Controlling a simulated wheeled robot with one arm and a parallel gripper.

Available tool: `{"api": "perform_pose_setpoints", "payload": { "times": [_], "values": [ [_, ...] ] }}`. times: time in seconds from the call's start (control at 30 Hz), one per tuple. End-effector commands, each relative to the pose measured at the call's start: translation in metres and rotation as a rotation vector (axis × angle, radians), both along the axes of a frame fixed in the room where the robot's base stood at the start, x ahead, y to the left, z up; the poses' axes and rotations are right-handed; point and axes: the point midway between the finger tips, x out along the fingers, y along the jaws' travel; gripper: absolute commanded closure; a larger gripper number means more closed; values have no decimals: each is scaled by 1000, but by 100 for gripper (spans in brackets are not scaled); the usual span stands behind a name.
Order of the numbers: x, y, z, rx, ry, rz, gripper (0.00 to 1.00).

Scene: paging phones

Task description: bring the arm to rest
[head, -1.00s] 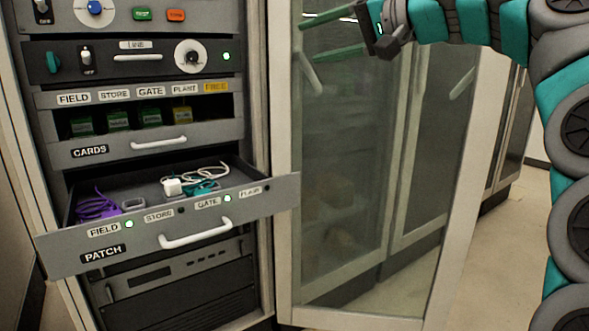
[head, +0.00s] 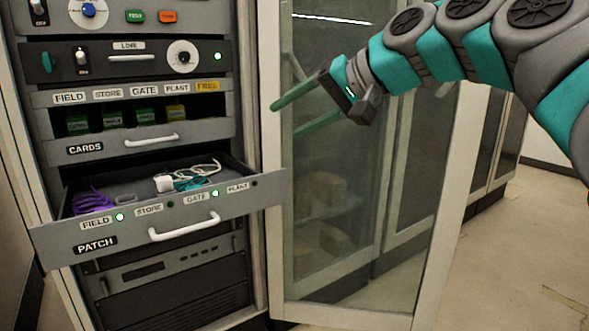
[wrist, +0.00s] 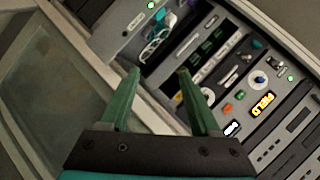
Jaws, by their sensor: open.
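My gripper (head: 283,116) is in the head view at the upper middle, in front of the glass door and to the right of the rack. Its green fingers point left toward the rack. In the wrist view my gripper (wrist: 157,72) shows two green fingers spread apart, with nothing between them. It touches nothing that I can see. My teal and grey arm reaches in from the upper right.
The PATCH drawer (head: 120,236) is pulled out, holding purple, white and teal cables. The CARDS drawer (head: 110,149) above it holds several cards. The glass cabinet door (head: 340,225) stands open at the rack's right. Floor (head: 500,270) is clear at the right.

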Motion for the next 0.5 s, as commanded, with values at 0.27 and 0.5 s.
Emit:
{"api": "perform_pose_setpoints", "payload": {
  "times": [0.27,0.5],
  "values": [
    [-67,-2,-134,-289,169,41,37],
    [-145,-39,-251,-538,338,68,37]
  ]
}}
